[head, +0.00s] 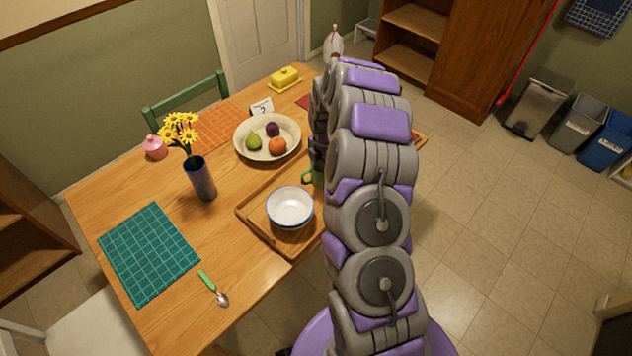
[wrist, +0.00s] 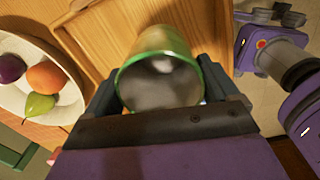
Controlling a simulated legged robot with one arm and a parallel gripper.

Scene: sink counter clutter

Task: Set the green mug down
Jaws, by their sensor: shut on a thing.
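The green mug (wrist: 160,75) is between the two fingers of my gripper (wrist: 165,92) in the wrist view, its open rim and pale inside facing the camera. My gripper is shut on it. In the head view only a bit of the green mug (head: 307,177) shows beside my arm, just behind the white bowl; my arm hides the rest and the gripper. The wooden tray (head: 262,234) lies below, and the tray also shows under the mug in the wrist view (wrist: 108,30). I cannot tell whether the mug touches the tray.
A white bowl with a blue rim (head: 290,207) stands on the tray's near left part. A fruit bowl (head: 248,150), a dark vase with yellow flowers (head: 202,180), a green placemat (head: 148,252) and a spoon (head: 214,290) are on the table. Bare wood lies between placemat and tray.

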